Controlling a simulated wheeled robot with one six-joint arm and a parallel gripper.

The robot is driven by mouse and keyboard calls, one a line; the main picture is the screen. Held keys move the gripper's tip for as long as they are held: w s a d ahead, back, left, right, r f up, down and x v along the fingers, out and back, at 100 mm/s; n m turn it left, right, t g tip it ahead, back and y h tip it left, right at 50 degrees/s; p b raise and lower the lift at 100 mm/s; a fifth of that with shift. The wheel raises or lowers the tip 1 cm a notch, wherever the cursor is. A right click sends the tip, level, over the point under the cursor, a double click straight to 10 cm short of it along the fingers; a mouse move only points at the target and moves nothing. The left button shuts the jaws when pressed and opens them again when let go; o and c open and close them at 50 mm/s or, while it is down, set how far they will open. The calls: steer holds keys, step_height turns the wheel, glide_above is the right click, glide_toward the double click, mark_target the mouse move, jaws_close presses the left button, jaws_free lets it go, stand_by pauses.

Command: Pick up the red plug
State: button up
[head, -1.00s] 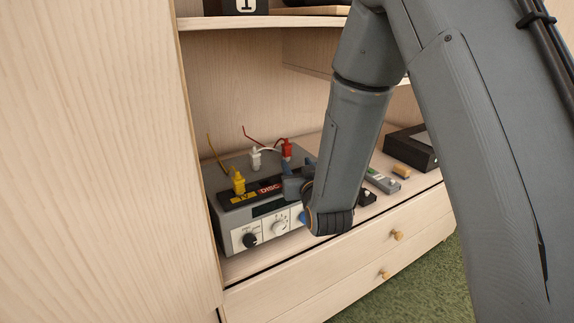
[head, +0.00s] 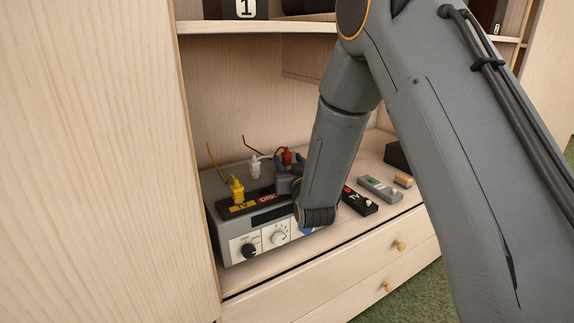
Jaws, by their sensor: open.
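The red plug (head: 287,156) stands upright at the back right of the top of a grey box (head: 222,219) on the cabinet shelf. A white plug (head: 255,167) and a yellow plug (head: 237,190) stand to its left on the same box, each with a thin cable. My gripper (head: 289,172) is open at the red plug, low beside its front. My arm covers part of the box's right side. I cannot tell whether the fingers are around the plug or only next to it.
A black remote (head: 358,201), a grey remote (head: 379,188) and a small tan block (head: 403,181) lie on the shelf to the right of my arm. The cabinet's side panel (head: 95,160) stands close on the left, and an upper shelf (head: 255,26) hangs above.

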steer(key=shift+c, duration=0.3)
jaws_close()
steer(key=shift+r, duration=0.1)
